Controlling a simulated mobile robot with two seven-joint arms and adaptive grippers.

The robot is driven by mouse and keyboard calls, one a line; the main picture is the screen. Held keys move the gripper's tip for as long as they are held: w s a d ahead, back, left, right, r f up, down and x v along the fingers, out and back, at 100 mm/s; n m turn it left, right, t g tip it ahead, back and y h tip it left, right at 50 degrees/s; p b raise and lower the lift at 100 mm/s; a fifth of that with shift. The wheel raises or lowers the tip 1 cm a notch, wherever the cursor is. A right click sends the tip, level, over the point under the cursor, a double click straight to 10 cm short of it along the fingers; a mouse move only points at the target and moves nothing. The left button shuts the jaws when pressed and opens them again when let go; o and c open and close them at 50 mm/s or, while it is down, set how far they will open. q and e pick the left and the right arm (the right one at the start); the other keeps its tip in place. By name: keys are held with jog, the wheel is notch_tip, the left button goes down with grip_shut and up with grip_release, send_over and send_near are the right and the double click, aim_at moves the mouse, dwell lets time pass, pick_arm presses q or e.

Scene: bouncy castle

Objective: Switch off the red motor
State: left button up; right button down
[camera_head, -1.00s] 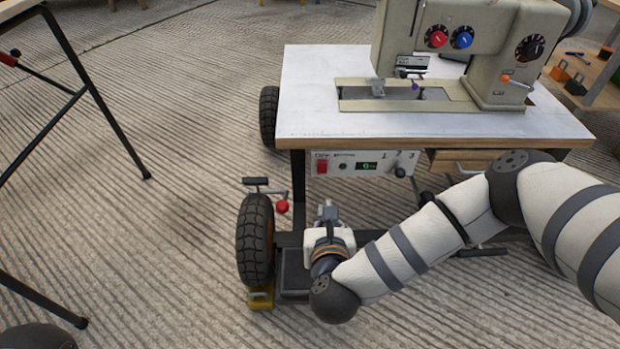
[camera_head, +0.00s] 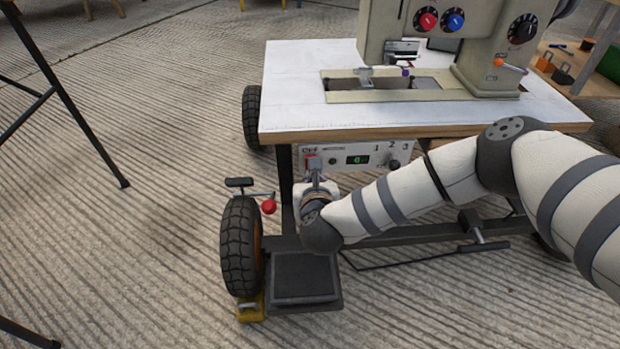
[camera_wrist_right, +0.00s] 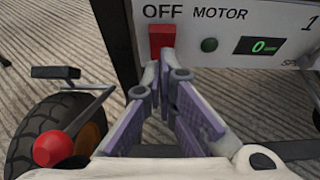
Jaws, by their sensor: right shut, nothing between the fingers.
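The white control panel (camera_head: 340,155) hangs under the front edge of the sewing table. Its red rocker switch (camera_head: 311,163) sits at the left end; in the right wrist view the red switch (camera_wrist_right: 161,38) is below the word OFF, beside MOTOR. My right gripper (camera_head: 315,178) is shut and empty, directly in front of the switch. In the wrist view its fingertips (camera_wrist_right: 163,68) overlap the switch's lower edge; I cannot tell whether they touch it. My left gripper is out of view.
A sewing machine (camera_head: 485,60) stands on the white tabletop (camera_head: 290,90). A red-knobbed lever (camera_head: 269,207) and a black wheel (camera_head: 240,245) are left of my right gripper. A black pedal plate (camera_head: 303,277) lies below.

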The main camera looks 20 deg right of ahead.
jog(key=shift+w+d+r, duration=0.1)
jog(key=shift+w, duration=0.3)
jog(key=shift+w+d+r+g+p, duration=0.1)
jog(key=shift+w+r+g+p, duration=0.1)
jog(key=shift+w+g+p, duration=0.15)
jog(key=shift+r+p, duration=0.55)
jog(key=shift+r, duration=0.2)
